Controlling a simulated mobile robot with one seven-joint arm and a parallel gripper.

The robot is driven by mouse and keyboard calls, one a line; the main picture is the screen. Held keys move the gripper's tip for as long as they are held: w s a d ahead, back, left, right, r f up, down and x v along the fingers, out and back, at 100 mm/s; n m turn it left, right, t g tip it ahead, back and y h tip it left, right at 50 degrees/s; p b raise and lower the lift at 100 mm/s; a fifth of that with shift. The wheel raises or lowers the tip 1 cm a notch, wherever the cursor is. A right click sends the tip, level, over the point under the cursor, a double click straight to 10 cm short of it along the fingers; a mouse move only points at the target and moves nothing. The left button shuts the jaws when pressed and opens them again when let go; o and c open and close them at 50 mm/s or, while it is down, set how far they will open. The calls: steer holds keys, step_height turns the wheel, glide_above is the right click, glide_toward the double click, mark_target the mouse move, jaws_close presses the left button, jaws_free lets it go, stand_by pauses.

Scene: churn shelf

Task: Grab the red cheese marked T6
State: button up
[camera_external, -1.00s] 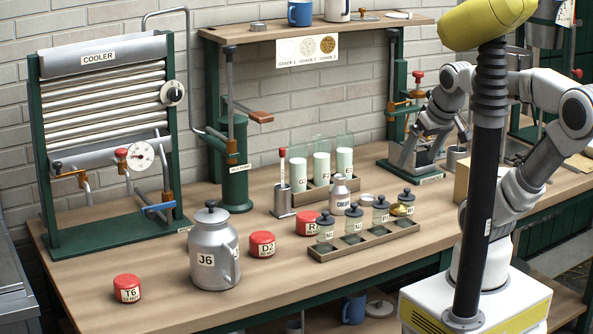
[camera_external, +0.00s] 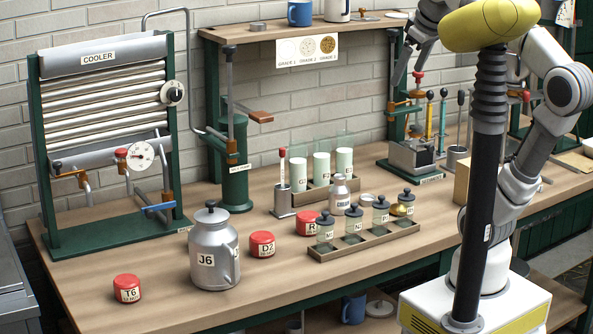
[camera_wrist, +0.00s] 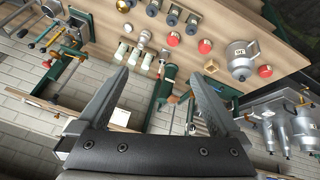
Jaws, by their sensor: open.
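The red cheese T6 (camera_external: 127,289) sits on the bench's front left, left of the grey can J6 (camera_external: 214,250). In the wrist view, the small red round beside the can is T6 (camera_wrist: 265,71); its label is too small to read there. My gripper (camera_wrist: 157,74) is open and empty, its two fingers spread wide. It is high above the bench at the back right, far from T6. In the external view the raised arm and gripper are partly cut off by the top edge.
Red cheese D2 (camera_external: 262,244) and another red cheese (camera_external: 307,223) stand right of the can. A tray of dark-lidded jars (camera_external: 362,241) is farther right. The cooler (camera_external: 105,140) stands behind T6. Bench around T6 is clear.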

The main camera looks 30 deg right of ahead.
steer(key=w+a+n+t+b, duration=0.1)
steer(key=w+a+n+b, duration=0.1)
steer(key=w+a+n, duration=0.45)
steer(key=w+a+r+n+t+b, duration=0.1)
steer(key=w+a+n+t+b, duration=0.15)
steer(key=a+n, duration=0.65)
steer(key=w+a+n+t+b, duration=0.1)
steer(key=w+a+n+b, duration=0.1)
steer(key=w+a+n, duration=0.6)
steer(key=s+a+f+n+t+y+b, duration=0.1)
steer(key=s+a+n+y+b, duration=0.15)
steer(key=s+a+n, duration=0.85)
steer(key=s+a+f+n+t+y+b, duration=0.1)
steer(key=a+n+y+b, duration=0.15)
steer(key=a, duration=1.75)
glide_toward(135, 284)
steer(key=shift+t+y, duration=0.25)
steer(key=shift+y, duration=0.05)
steer(key=x, duration=0.3)
steer(key=b+x, duration=0.1)
steer(key=x, duration=0.1)
steer(key=shift+w+d+f, duration=0.1)
steer(key=shift+w+f, duration=0.2)
steer(key=shift+f, duration=0.2)
steer(key=shift+b+x, duration=0.55)
steer(key=shift+x, duration=2.45)
steer(key=shift+r, duration=0.1)
